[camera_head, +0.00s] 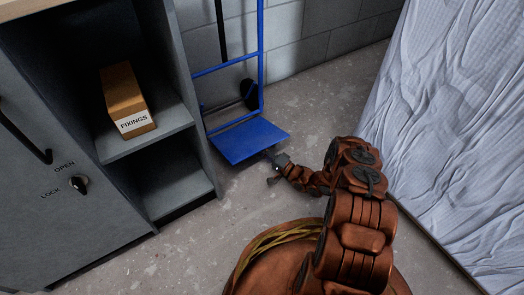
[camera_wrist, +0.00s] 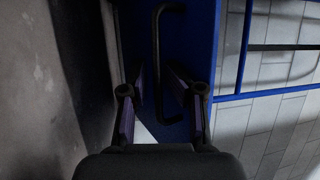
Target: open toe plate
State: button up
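The toe plate (camera_head: 250,141) is a blue flat plate at the foot of a blue hand truck (camera_head: 262,60). In the head view it juts out from the frame, low over the floor. In the wrist view the blue plate (camera_wrist: 200,45) fills the middle and carries a black bar handle (camera_wrist: 158,45). My gripper (camera_head: 272,155) is at the plate's front right edge in the head view. In the wrist view my gripper (camera_wrist: 157,88) is open, and the handle's lower part shows between its fingers. I cannot tell whether they touch it.
A grey cabinet (camera_head: 180,145) stands close left of the plate, with a FIXINGS box (camera_head: 125,95) on its shelf and an OPEN/LOCK knob (camera_head: 77,184). A white-sheeted object (camera_head: 455,120) stands right. Concrete floor (camera_head: 320,95) is clear between them.

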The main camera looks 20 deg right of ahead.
jog(key=shift+a, duration=0.15)
jog(key=shift+r, duration=5.1)
jog(key=s+d+f+b, duration=0.1)
jog(key=s+d+f, duration=0.2)
jog(key=f, duration=0.4)
jog(key=shift+s+d, duration=0.25)
jog(key=shift+d, duration=0.6)
jog(key=shift+c, duration=0.5)
